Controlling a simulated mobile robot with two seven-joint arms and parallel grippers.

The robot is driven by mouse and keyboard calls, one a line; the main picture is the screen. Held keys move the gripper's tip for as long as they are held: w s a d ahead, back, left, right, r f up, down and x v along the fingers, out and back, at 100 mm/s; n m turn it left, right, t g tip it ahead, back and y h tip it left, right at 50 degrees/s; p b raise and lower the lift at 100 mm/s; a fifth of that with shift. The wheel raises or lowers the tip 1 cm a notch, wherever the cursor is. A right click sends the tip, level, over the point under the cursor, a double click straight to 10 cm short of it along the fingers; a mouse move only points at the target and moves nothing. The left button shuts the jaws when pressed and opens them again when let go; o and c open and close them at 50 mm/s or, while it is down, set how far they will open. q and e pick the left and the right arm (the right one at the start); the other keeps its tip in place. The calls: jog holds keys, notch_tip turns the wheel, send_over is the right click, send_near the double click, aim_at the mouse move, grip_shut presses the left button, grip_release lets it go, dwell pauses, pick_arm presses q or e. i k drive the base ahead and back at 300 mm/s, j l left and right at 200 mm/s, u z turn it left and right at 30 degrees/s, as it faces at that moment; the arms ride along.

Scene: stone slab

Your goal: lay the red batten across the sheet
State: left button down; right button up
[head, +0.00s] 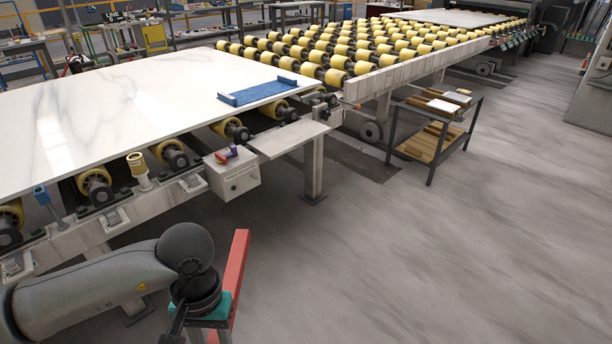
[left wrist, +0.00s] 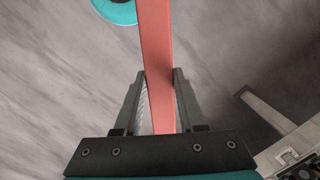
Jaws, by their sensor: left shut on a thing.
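The red batten (head: 237,275) is a long straight bar, held out over the floor in front of the conveyor. My left gripper (head: 210,325) is shut on it; in the head view the fingers are mostly hidden under the wrist. In the left wrist view the red batten (left wrist: 157,60) runs up between the two fingers of my left gripper (left wrist: 160,98), which press on both its sides. The sheet (head: 120,110) is a large white marbled slab lying flat on the roller conveyor at the left, apart from the batten. My right gripper is not in view.
A blue tray-like piece (head: 258,92) lies on the sheet near its right end. A control box (head: 233,175) and posts (head: 138,167) line the conveyor's near edge. A low cart (head: 435,125) stands at the right. The grey floor (head: 450,240) is clear.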

aim_at(261, 96)
jog(key=i+l, duration=0.1)
jog(key=i, duration=1.55)
jog(key=i+l, duration=0.1)
jog(key=i, duration=1.55)
jog(key=j+u, duration=0.05)
jog(key=j, duration=0.05)
